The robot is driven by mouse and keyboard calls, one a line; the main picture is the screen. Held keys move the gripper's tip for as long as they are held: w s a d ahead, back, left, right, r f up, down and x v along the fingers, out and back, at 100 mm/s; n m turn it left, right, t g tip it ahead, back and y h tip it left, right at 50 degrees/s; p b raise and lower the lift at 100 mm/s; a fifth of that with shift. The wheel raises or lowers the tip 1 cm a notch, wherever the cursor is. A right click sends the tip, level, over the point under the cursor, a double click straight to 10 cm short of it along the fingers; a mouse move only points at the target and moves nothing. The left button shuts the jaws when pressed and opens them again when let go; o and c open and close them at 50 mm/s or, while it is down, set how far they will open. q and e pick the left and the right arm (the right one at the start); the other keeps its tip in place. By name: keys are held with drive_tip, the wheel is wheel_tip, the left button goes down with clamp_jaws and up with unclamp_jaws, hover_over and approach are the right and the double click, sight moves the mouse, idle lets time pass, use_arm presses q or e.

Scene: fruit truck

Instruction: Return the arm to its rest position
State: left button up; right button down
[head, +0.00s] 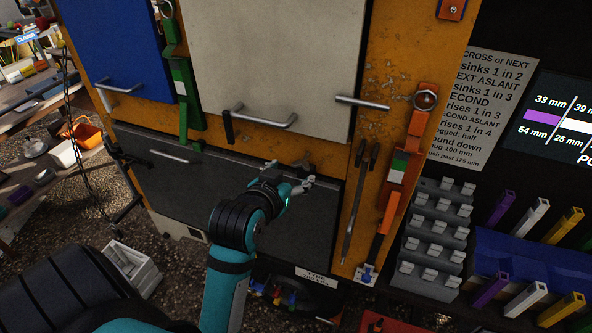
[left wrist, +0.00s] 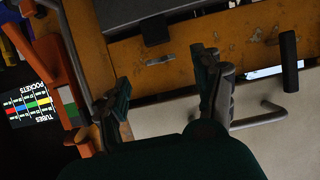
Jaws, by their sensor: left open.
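My left gripper (head: 304,184) shows in the head view at the end of my teal and black arm, which reaches up from the bottom. It is in front of the dark grey lower panel (head: 205,190) of the orange cabinet, near its upper right part. In the left wrist view my left gripper (left wrist: 160,85) has its two fingers spread with nothing held between them. Whether a fingertip touches the cabinet cannot be told. My right gripper is not in view.
Above are a pale door (head: 275,55) and a blue door (head: 115,40), both with projecting metal handles. An orange-handled tool (head: 398,170) hangs at right, near a grey stepped rack (head: 435,235) and coloured tubes. A pale crate (head: 130,268) stands on the gravel at left.

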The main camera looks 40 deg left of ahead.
use_arm(q)
drive_tip(key=shift+s+r, duration=0.1)
drive_tip(key=shift+s, duration=0.15)
idle(0.3)
drive_tip(key=w+d+f+m+g+h+b, duration=0.1)
drive_tip(key=w+d+f+b, duration=0.1)
drive_tip(key=f, duration=1)
drive_tip(key=w+d+f+m+g+h+b, duration=0.1)
drive_tip(key=w+d+f+g+b, duration=0.15)
drive_tip(key=f, duration=0.95)
drive_tip(key=s+d+f+m+g+h+b, duration=0.15)
drive_tip(key=s+f, duration=0.25)
drive_tip(key=f, duration=0.8)
drive_tip(key=s+d+f+g+b, duration=0.1)
drive_tip(key=s+d+f+b, duration=0.15)
drive_tip(key=f, duration=0.95)
drive_tip(key=s+d+f+m+g+b, duration=0.1)
drive_tip(key=s+d+f+g+b, duration=0.2)
drive_tip(key=s+f, duration=1.55)
drive_tip(key=s+a+f+g+b, duration=0.1)
drive_tip(key=s+a+f, duration=0.1)
drive_tip(key=s+f, duration=0.3)
drive_tip(key=s+a+f+g+b, duration=0.2)
drive_tip(key=s+f, duration=0.3)
drive_tip(key=s, duration=0.7)
drive_tip(key=shift+f+m, duration=0.35)
drive_tip(key=shift+m, duration=0.1)
